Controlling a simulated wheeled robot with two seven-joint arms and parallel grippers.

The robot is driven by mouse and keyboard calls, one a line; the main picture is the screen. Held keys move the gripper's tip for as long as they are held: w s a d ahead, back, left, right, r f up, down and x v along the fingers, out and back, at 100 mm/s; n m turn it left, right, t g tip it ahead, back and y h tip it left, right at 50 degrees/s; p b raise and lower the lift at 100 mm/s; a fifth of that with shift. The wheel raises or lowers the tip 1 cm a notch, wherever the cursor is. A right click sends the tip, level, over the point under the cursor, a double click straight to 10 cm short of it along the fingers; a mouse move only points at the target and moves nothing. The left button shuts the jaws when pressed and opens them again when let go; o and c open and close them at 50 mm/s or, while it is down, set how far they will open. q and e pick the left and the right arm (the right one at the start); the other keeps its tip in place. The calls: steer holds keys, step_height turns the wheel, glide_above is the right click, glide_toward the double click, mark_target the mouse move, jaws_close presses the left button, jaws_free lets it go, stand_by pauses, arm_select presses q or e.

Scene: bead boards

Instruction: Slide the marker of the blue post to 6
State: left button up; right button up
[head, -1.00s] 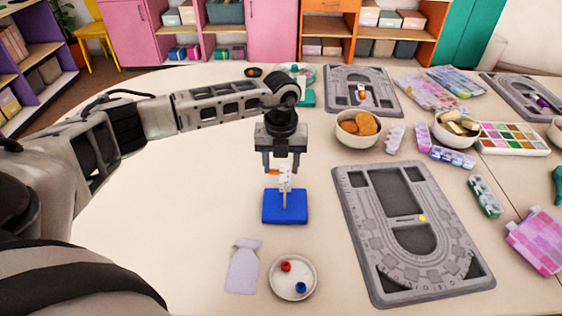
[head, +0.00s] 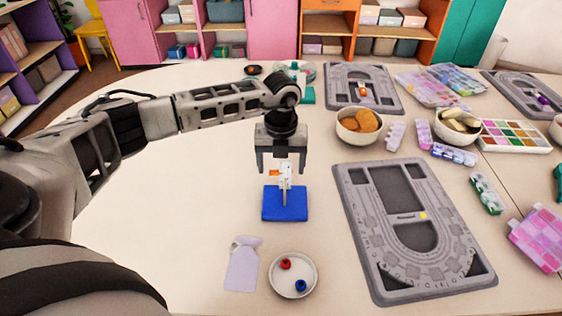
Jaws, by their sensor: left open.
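The blue post stands on a square blue base (head: 285,205) near the middle of the table. A pale upright strip (head: 286,177) rises from the base, with a small orange piece (head: 274,173) at its upper left, which looks like the marker. The numbers on the post are too small to read. My left gripper (head: 281,170) points down over the post's upper part. Its fingers are spread on either side, apart from the strip and the orange piece. My right gripper is not in view.
A white dish (head: 293,292) with a red and a blue bead and a lilac pouch (head: 242,267) lie in front of the post. A grey bead board (head: 350,225) lies to the right. Bowls stand farther back. The table left of the post is clear.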

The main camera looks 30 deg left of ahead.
mark_target(281, 170)
arm_select(q)
step_height(281, 170, up, 16)
steer(key=b, duration=0.1)
stand_by(0.5)
